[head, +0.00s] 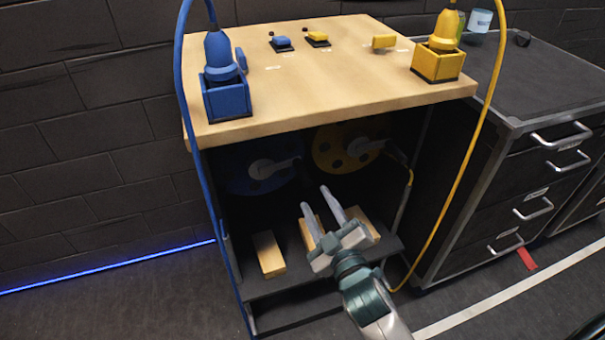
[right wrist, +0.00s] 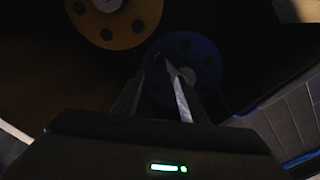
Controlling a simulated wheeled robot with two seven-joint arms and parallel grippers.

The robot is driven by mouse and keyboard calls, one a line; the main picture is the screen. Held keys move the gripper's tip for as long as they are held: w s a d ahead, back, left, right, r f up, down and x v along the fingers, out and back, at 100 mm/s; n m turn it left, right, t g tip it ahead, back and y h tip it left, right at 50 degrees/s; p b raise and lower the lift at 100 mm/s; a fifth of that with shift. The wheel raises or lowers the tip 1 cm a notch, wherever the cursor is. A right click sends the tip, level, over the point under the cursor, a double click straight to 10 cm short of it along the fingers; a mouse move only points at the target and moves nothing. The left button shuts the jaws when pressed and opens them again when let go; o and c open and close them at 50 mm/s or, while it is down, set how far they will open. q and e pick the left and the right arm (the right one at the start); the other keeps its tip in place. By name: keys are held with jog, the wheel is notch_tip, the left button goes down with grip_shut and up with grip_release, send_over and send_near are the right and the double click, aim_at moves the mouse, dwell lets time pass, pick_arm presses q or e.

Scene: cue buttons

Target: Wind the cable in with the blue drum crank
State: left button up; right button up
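The blue drum (head: 240,178) hangs in the dark space under the wooden tabletop, at the left. Its grey crank (head: 268,168) sticks out from the hub toward the right. The drum also shows in the right wrist view (right wrist: 205,88), partly behind my fingers. The blue cable (head: 183,90) runs down the bench's left side. My right gripper (head: 317,198) is open and empty, in front of and to the lower right of the blue crank, apart from it in the head view. In the right wrist view its fingers (right wrist: 157,62) point toward the blue drum. My left gripper is not in view.
A yellow drum (head: 323,153) with its own crank (head: 362,146) sits right of the blue one. Wooden blocks (head: 268,254) lie on the low shelf (head: 290,282). The tabletop (head: 330,75) holds a blue socket box (head: 228,102) and a yellow one (head: 437,66). A dark drawer cabinet stands right.

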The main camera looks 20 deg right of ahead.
aim_at(303, 174)
jog(key=w, duration=1)
jog(key=shift+w+a, duration=0.2)
jog(key=shift+w, duration=0.2)
grip_shut()
